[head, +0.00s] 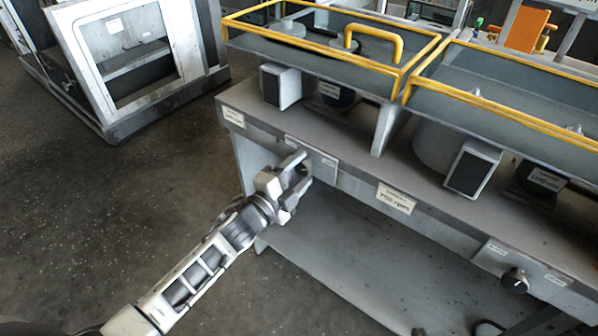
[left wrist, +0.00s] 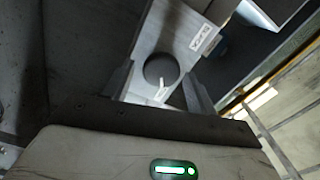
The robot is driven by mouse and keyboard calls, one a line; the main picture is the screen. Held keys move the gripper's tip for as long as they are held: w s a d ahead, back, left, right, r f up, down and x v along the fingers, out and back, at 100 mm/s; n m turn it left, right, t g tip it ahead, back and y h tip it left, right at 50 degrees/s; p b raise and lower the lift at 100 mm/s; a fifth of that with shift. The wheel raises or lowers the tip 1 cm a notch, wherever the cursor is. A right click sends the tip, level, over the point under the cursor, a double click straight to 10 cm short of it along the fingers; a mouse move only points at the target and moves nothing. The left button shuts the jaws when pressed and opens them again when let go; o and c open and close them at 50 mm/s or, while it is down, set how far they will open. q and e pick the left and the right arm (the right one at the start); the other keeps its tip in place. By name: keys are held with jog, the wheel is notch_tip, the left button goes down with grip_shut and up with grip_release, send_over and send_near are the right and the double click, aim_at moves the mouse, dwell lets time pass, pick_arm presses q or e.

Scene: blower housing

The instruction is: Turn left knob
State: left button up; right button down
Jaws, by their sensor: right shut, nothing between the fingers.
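The left knob is a dark round dial with a white pointer mark, on a grey plate on the front edge of the left bench section. It shows clearly in the left wrist view (left wrist: 161,68), and in the head view (head: 303,168) it is partly hidden by my fingers. My left gripper (head: 301,171) is open at the knob, with one finger on either side. In the left wrist view my left gripper (left wrist: 158,82) shows gaps between the fingers and the knob. I cannot tell how deep the fingers reach. My right gripper is not in view.
A second black knob (head: 515,280) sits on the bench front at lower right. A label plate (head: 396,198) lies between the knobs. Yellow-railed trays (head: 330,57) stand above the bench. A grey cabinet (head: 128,60) stands at back left. The floor at left is clear.

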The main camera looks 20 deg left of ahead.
pick_arm(q)
jog(key=shift+s+a, duration=0.15)
jog(key=shift+s, duration=0.3)
jog(key=b+v, duration=0.1)
jog(key=v, duration=1.4)
pick_arm(e)
jog(key=shift+f, duration=0.25)
jog(key=shift+w+r, duration=0.1)
pick_arm(q)
jog(key=s+d+f+n+g+y, duration=0.3)
jog(key=s+d+f+n+g, duration=0.3)
jog(key=n, duration=1)
notch_tip(320, 180, down, 3)
jog(key=s+d, duration=0.1)
jog(key=s, duration=0.1)
jog(key=shift+s+f+n+g, duration=0.2)
jog(key=shift+s+n+g, duration=0.05)
jog(key=shift+n+g, duration=0.05)
pick_arm(e)
jog(key=shift+w, duration=0.1)
